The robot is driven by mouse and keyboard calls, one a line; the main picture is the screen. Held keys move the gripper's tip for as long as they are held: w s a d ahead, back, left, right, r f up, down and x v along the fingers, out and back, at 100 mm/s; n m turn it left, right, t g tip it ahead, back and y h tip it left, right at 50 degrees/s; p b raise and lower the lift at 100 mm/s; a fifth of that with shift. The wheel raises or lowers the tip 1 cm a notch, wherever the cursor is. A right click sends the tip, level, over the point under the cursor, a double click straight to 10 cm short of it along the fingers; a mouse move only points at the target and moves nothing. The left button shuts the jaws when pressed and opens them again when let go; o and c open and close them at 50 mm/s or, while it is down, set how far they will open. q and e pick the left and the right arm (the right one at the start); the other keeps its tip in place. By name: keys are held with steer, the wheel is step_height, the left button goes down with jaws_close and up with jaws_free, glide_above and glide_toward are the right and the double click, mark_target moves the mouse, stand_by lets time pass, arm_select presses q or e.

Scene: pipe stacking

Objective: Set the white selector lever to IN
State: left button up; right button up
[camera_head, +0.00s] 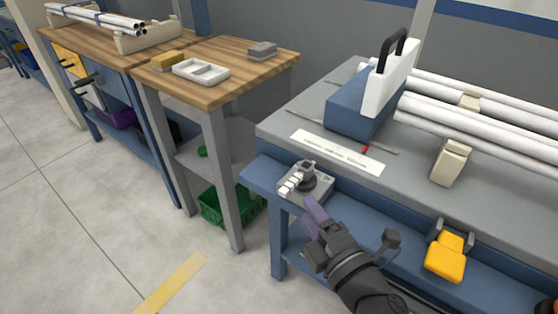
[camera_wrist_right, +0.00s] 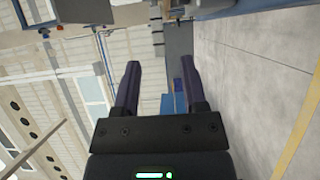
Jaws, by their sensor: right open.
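The selector (camera_head: 318,193) is a grey box on the front edge of the blue bench, with a dark round hub on top. A white ribbed piece (camera_head: 290,184), which looks like the lever, lies on its left side and points toward the front left. Small dark markings show on the box's right part, too small to read surely. My right gripper (camera_head: 312,212), with purple fingers, is just in front of the selector, and I cannot tell whether it touches. The right wrist view shows its fingers (camera_wrist_right: 160,68) apart with nothing between them; the selector is not seen there. My left gripper is out of view.
A blue block with a white plate and black handle (camera_head: 393,75) stands on the bench behind the selector. White pipes (camera_head: 480,125) lie on supports at the right. A yellow pedal-like part (camera_head: 446,257) hangs at the bench front. A wooden table (camera_head: 225,85) stands to the left.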

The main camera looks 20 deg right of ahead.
mark_target(292, 190)
steer(key=w, duration=0.2)
steer(key=w+a+b, duration=0.1)
steer(key=w, duration=0.5)
steer(key=shift+a+b, duration=0.35)
steer(key=shift+w+a, duration=0.1)
steer(key=shift+w, duration=0.4)
steer(key=shift+r, duration=0.1)
steer(key=shift+c, duration=0.2)
jaws_close()
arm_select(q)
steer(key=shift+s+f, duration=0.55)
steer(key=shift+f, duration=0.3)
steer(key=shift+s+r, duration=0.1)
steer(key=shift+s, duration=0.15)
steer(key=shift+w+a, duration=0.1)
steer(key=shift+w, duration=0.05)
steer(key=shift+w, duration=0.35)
